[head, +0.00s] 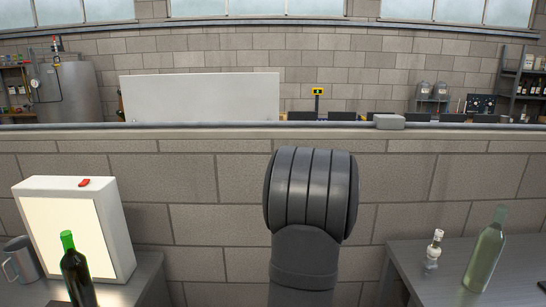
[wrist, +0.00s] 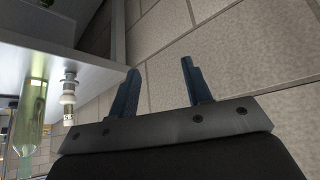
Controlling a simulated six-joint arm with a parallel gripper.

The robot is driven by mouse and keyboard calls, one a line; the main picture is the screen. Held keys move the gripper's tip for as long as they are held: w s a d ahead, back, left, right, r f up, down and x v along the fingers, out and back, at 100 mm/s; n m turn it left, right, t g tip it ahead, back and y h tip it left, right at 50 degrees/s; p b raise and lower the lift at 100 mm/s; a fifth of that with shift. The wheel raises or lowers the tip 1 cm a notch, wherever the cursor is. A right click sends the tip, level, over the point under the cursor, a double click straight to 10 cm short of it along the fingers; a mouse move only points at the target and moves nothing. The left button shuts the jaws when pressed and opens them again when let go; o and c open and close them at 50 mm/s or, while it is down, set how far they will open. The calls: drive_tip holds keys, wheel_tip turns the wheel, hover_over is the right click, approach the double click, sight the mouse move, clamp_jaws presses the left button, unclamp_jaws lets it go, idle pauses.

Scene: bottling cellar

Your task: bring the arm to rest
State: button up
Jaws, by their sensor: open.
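My gripper (wrist: 160,92) shows in the wrist view with its two blue fingers apart and nothing between them. It is in free air in front of a block wall, beside the edge of a grey table. In the head view the gripper itself is not seen; only the dark rounded link of my arm stands up in the middle, before the wall.
On the right table (head: 400,262) stand a pale green bottle (head: 486,250) and a small white-and-clear stoppered piece (head: 433,250). On the left table (head: 148,272) are a lit white box (head: 115,225), a dark green-topped bottle (head: 76,275) and a grey mug (head: 22,262).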

drive_tip(key=s+a+f+n+y, duration=0.1)
drive_tip(key=s+a+f, duration=0.1)
drive_tip(key=a, duration=1)
drive_tip(key=shift+s+a+f+n, duration=0.2)
drive_tip(key=shift+f+n, duration=0.1)
drive_tip(key=shift+f, duration=0.1)
drive_tip(key=w+d+r+m, duration=0.1)
drive_tip(key=d+r, duration=0.1)
drive_tip(key=d, duration=0.8)
drive_tip(key=w+d+r+m+h, duration=0.1)
drive_tip(key=d+r, duration=0.1)
drive_tip(key=d, duration=0.8)
drive_tip(key=shift+w+d+r+m, duration=0.15)
drive_tip(key=shift+d+r+m, duration=0.1)
drive_tip(key=shift+r+m, duration=0.05)
